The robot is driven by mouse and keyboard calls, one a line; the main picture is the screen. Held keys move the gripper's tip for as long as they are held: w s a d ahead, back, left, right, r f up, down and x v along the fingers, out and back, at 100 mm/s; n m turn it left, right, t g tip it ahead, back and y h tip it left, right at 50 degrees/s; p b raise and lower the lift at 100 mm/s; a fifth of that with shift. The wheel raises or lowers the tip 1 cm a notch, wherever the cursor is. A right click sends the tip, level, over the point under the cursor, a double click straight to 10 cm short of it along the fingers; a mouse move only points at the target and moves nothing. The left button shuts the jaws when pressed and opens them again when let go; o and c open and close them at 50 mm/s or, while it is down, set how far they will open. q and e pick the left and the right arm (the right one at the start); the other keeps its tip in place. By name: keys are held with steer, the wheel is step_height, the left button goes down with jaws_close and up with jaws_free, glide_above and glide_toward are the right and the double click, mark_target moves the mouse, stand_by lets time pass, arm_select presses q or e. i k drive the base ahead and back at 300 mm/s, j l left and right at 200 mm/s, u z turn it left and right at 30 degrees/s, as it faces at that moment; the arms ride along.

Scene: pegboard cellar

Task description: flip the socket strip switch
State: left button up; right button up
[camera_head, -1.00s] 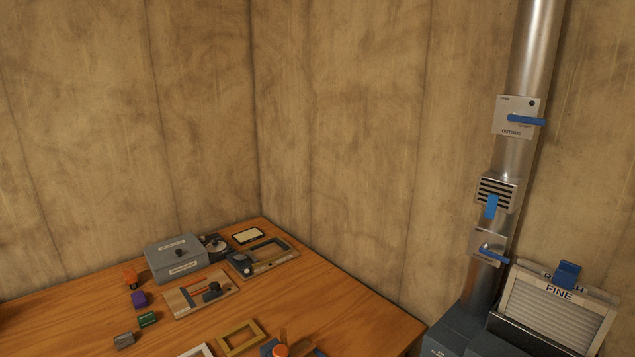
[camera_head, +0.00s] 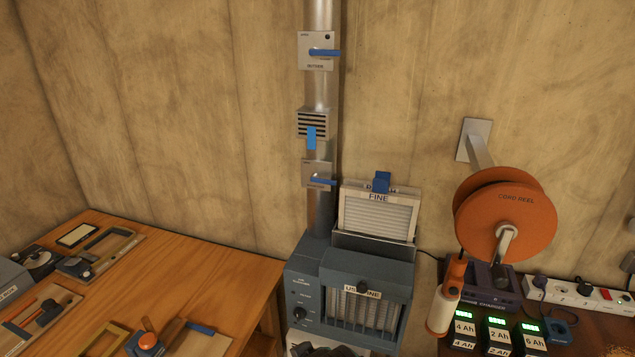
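A white socket strip (camera_head: 568,298) lies at the right, along the back of a dark red-brown bench. Round sockets line its top, and a black plug sits in its left end. A small red switch (camera_head: 605,294) shows near the strip's right end. I cannot tell which way the switch is set. The strip's far right end is close to the picture edge. Neither of my grippers is in view.
An orange cord reel (camera_head: 500,215) hangs from a wall bracket left of the strip. Battery packs with green displays (camera_head: 497,330) and an orange-white bottle-like tool (camera_head: 446,300) stand in front. A grey air filter unit (camera_head: 350,300) stands between the bench and the wooden table (camera_head: 190,275).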

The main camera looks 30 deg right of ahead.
mark_target(605, 292)
steer(key=z, duration=2.85)
steer(key=i+l+u, duration=0.1)
steer(key=l, duration=0.25)
steer(key=i+l+u, duration=0.1)
steer(key=i+l, duration=0.2)
steer(key=l, duration=0.1)
